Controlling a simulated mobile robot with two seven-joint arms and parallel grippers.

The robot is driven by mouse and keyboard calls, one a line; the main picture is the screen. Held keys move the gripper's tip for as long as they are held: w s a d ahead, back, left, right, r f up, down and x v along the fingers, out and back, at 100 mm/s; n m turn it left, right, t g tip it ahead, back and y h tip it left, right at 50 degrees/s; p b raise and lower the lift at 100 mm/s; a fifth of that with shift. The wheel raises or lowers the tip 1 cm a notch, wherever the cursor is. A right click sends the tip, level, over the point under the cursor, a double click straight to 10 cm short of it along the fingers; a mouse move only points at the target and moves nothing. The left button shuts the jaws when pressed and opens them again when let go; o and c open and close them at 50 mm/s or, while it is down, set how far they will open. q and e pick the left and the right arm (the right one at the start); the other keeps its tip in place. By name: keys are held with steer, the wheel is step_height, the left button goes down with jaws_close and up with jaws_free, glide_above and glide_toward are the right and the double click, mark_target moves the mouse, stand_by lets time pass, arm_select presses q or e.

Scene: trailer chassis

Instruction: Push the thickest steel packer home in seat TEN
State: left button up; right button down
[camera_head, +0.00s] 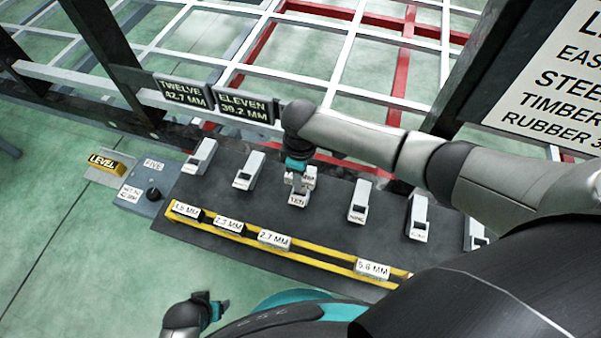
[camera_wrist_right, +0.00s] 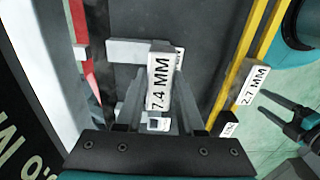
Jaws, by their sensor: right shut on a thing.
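My right gripper (camera_head: 298,180) is over the seat with the label TEN (camera_head: 298,200), in the row of pale seats on the dark board. In the right wrist view my right gripper (camera_wrist_right: 158,105) is shut on a packer labelled 7.4 MM (camera_wrist_right: 159,84). The packer is at the seat; I cannot tell how deep it sits. The seat's pale block (camera_wrist_right: 135,51) shows beyond it in the wrist view. My left gripper (camera_head: 216,309) is low in the head view, away from the board. In the right wrist view its fingers (camera_wrist_right: 268,121) look apart and empty.
A yellow-edged rack holds packers labelled 2.3 MM (camera_head: 228,225), 2.7 MM (camera_head: 274,240) and 5.6 MM (camera_head: 372,269), plus one at its left end. Other seats (camera_head: 358,202) flank TEN. Signs TWELVE (camera_head: 182,92) and ELEVEN (camera_head: 244,104) are behind.

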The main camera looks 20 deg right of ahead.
stand_by(0.7)
steer(key=shift+p, duration=0.3)
steer(key=shift+f+b, duration=1.9)
steer(key=shift+f, duration=0.8)
steer(key=shift+c, duration=2.2)
jaws_free()
